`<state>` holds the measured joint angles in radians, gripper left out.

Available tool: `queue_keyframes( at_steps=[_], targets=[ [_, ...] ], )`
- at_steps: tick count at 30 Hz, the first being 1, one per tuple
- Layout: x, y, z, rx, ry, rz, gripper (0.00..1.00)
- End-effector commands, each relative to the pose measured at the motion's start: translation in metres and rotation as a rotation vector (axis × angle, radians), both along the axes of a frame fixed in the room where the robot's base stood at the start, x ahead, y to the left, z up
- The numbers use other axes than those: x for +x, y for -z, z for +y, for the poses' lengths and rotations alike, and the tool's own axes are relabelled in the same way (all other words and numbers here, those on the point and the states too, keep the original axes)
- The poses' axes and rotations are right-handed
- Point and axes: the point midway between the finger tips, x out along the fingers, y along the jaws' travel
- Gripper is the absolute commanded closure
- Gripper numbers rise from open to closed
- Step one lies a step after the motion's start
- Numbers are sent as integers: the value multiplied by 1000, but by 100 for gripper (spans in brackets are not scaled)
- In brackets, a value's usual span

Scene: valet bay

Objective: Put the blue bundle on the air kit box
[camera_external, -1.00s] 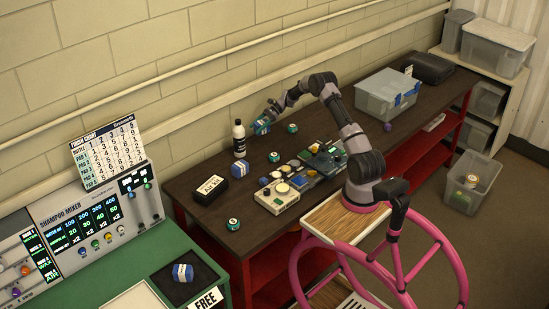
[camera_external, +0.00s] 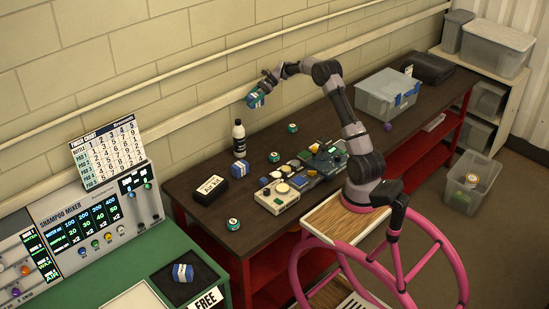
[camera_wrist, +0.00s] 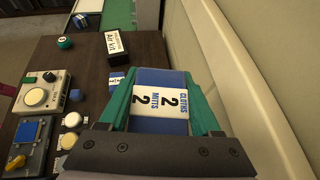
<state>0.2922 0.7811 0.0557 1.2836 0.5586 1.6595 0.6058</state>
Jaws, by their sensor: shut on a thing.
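My gripper (camera_external: 258,92) is shut on a blue bundle (camera_external: 254,100) and holds it in the air near the wall, above the table's back edge. In the wrist view the bundle (camera_wrist: 160,82) sits between the green fingers of my gripper (camera_wrist: 162,105); its white label reads cloths 2, mitts 2. The air kit box (camera_external: 209,192) is a black box with a white label, on the dark table's left part. It also shows in the wrist view (camera_wrist: 117,46), ahead and to the left of the held bundle. Its top is bare.
Another blue bundle (camera_external: 240,169) lies beside the box, and a third (camera_external: 182,272) lies on a black mat on the green counter. A white bottle (camera_external: 239,140) stands behind the box. Small green-banded tins (camera_external: 233,224) and a cream device (camera_external: 278,200) stand nearby.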

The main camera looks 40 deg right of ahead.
Motion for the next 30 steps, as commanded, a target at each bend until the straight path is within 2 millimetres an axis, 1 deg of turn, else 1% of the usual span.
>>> queue_keyframes(
  at_steps=[5,8,9,11,12,14,15,17,18,21,24,27,30],
  targets=[
    [-1,-2,49,1,-29,-7,98],
    [-4,-2,88,2,-48,-11,98],
    [-6,-3,106,3,-58,-13,98],
    [-11,-3,135,4,-73,-15,98],
    [-15,-3,156,4,-82,-16,98],
    [-23,-3,189,5,-98,-16,98],
    [-29,-3,210,5,-107,-17,98],
    [-39,-3,241,5,-120,-15,98],
    [-46,-3,261,5,-128,-16,98],
    [-65,-3,304,4,-146,-14,98],
    [-82,-2,338,4,-157,-10,98],
    [-96,-2,363,1,-167,-8,98],
    [-109,-1,382,1,-173,-5,98]
  ],
)
